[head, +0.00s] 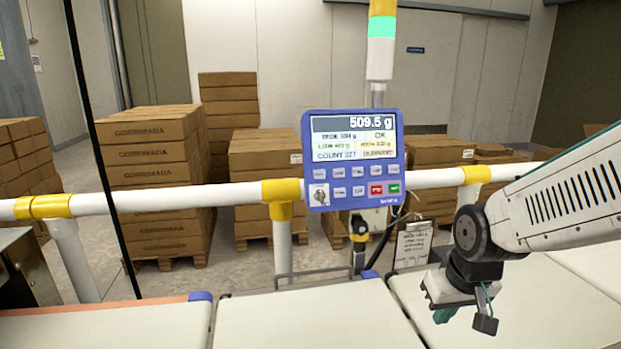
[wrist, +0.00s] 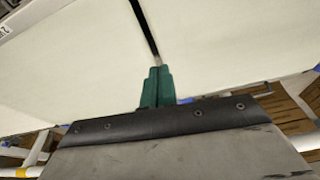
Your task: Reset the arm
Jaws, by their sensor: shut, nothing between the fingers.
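My gripper (head: 441,314) is at the right in the head view, above the right-hand white belt. In the wrist view its green fingers (wrist: 157,88) are together with nothing between them, over the dark gap between two white belt sections. My white arm (head: 570,200) comes in from the right edge. The blue checkweigher display (head: 354,193) stands on the rail left of the gripper and reads 509.5 g.
The middle belt (head: 300,320) and the left belt (head: 100,330) are bare. A white and yellow guard rail (head: 140,201) runs behind them. Stacked cartons (head: 155,160) stand beyond it. A signal tower (head: 380,50) shows a green light. A clipboard (head: 413,245) hangs near my arm.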

